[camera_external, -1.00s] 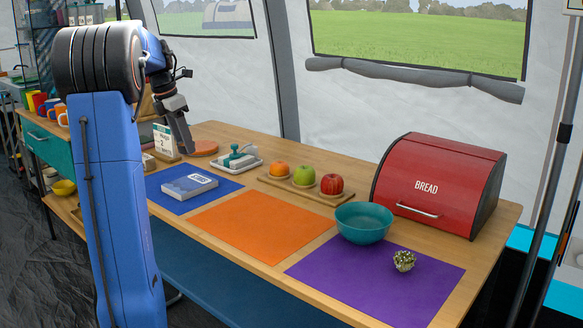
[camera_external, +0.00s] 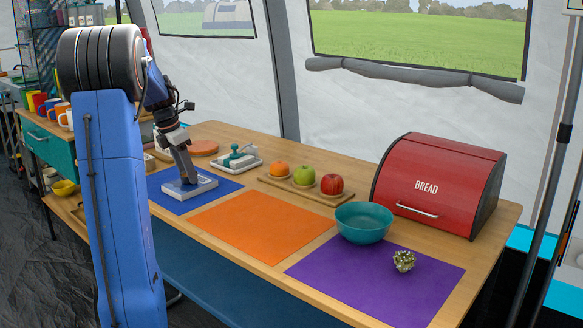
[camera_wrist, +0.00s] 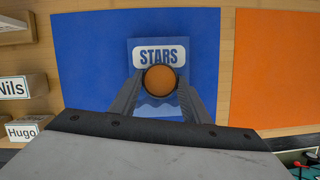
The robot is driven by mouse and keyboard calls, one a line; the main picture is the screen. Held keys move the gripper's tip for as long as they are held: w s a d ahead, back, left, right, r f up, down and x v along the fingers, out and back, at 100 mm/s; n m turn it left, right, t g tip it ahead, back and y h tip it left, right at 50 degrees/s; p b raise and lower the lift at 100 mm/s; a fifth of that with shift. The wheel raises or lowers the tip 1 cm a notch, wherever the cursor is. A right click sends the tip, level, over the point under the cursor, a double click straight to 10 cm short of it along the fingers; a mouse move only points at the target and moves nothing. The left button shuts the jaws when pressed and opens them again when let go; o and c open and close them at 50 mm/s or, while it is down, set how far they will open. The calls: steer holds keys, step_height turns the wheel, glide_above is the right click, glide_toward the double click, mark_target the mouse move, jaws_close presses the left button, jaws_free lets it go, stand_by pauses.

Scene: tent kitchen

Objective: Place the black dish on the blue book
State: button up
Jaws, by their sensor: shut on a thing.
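The blue book (camera_external: 207,184) lies flat on the blue mat (camera_external: 172,203). In the wrist view the book (camera_wrist: 160,42) shows the word STARS, near the middle. My gripper (camera_external: 188,181) points down over the book and is shut on a small round dish. In the wrist view the dish (camera_wrist: 160,79) sits between the fingertips, with a dark rim and an orange-brown inside. It covers part of the book's cover below the title. I cannot tell whether the dish touches the book. The dish cannot be made out in the external view.
An orange mat (camera_external: 245,227) and a purple mat (camera_external: 375,285) lie to the right. A teal bowl (camera_external: 363,223), a fruit board (camera_external: 325,195), a butter dish (camera_external: 240,160) and a red bread box (camera_external: 440,185) stand around them. Name blocks (camera_wrist: 23,92) are left of the blue mat.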

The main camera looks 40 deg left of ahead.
steer(key=shift+f, duration=0.1)
steer(key=o, duration=1.1)
steer(key=v, duration=1.2)
